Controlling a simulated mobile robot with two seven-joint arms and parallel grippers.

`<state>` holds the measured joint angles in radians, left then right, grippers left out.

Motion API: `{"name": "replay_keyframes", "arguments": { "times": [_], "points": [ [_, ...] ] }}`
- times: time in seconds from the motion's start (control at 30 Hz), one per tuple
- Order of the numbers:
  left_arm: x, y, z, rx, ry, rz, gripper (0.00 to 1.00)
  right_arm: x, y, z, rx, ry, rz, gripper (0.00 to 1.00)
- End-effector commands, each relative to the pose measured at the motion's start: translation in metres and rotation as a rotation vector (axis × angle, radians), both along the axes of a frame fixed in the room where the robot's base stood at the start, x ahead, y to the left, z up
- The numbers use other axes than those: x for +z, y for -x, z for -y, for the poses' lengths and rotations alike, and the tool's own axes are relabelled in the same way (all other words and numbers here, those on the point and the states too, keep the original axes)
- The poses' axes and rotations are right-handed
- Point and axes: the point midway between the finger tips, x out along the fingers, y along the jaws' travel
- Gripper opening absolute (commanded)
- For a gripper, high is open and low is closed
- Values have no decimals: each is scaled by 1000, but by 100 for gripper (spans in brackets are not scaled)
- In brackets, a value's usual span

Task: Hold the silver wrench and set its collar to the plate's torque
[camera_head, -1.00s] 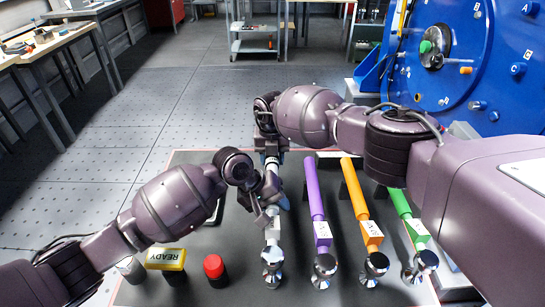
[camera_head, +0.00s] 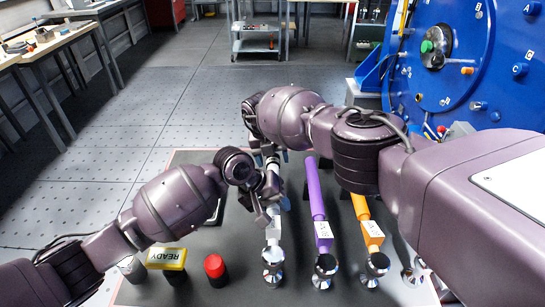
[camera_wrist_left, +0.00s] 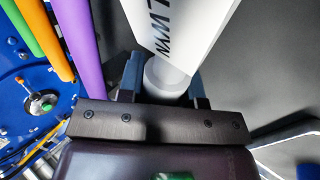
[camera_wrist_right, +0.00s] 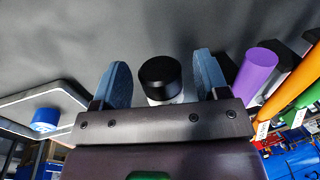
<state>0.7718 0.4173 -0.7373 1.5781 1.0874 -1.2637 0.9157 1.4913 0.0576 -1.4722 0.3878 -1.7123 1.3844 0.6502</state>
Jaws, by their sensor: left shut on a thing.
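The silver wrench (camera_head: 273,234) lies on the dark mat, its shiny head towards me and a white label on its shaft. My left gripper (camera_head: 272,190) is shut on its shaft, beside the label; the left wrist view shows the pale shaft (camera_wrist_left: 166,80) between the fingers. My right gripper (camera_head: 270,158) is at the wrench's far end. In the right wrist view it is open, with blue fingers either side of the black end (camera_wrist_right: 160,74) and gaps on both sides. The collar's setting cannot be read. No torque plate is readable.
Purple (camera_head: 315,190) and orange (camera_head: 361,206) wrenches lie to the right; a green one is mostly hidden by my right arm. A yellow READY block (camera_head: 166,258) and a red-topped button (camera_head: 214,266) stand front left. A blue machine (camera_head: 470,60) stands back right.

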Motion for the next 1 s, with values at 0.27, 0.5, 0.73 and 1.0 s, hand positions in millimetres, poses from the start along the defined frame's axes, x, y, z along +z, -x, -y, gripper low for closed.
{"name": "replay_keyframes", "arguments": {
  "times": [0.27,0.5,0.73,1.0],
  "points": [
    [1,0,0,1,1,1,0,3,-1,0,0,-1,1,68],
    [1,0,0,1,1,1,0,24,-1,-5,2,-1,4,68],
    [1,0,0,1,1,1,0,67,-1,-14,2,-2,4,68],
    [1,0,0,0,1,1,0,106,-1,-22,0,-1,1,68]
  ]
}}
